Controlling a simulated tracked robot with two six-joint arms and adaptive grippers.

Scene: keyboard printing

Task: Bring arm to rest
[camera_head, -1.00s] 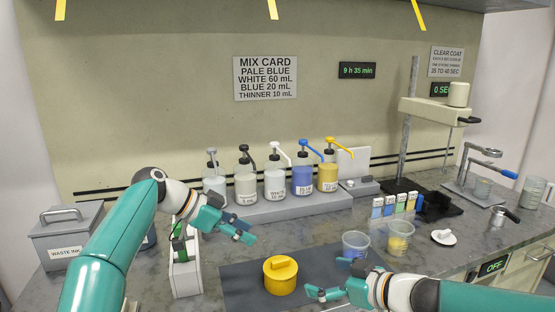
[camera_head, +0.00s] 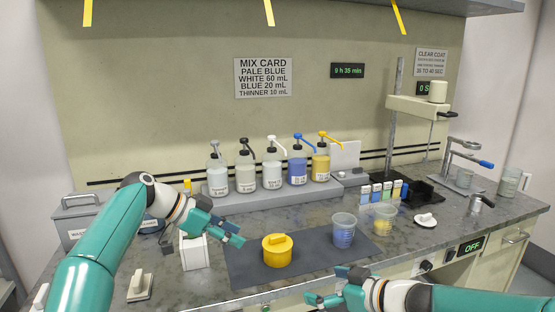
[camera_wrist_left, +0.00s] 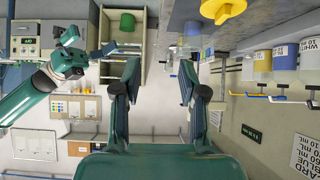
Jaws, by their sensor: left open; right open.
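My left gripper (camera_head: 226,233) is open and empty, held above the bench just left of the yellow lidded pot. Its two dark fingers also show apart with nothing between them in the left wrist view (camera_wrist_left: 157,85). My right gripper (camera_head: 330,290) is open and empty at the bench's front edge, in front of the dark mat. It touches nothing that I can see. My right arm comes in from the lower right.
The yellow pot (camera_head: 277,252) stands on the dark mat (camera_head: 246,271), with a clear cup holding some blue (camera_head: 343,236) at its right. A yellow-filled cup (camera_head: 384,219) stands further right. Pump bottles (camera_head: 272,170) line the back. A white holder (camera_head: 194,253) stands below my left gripper.

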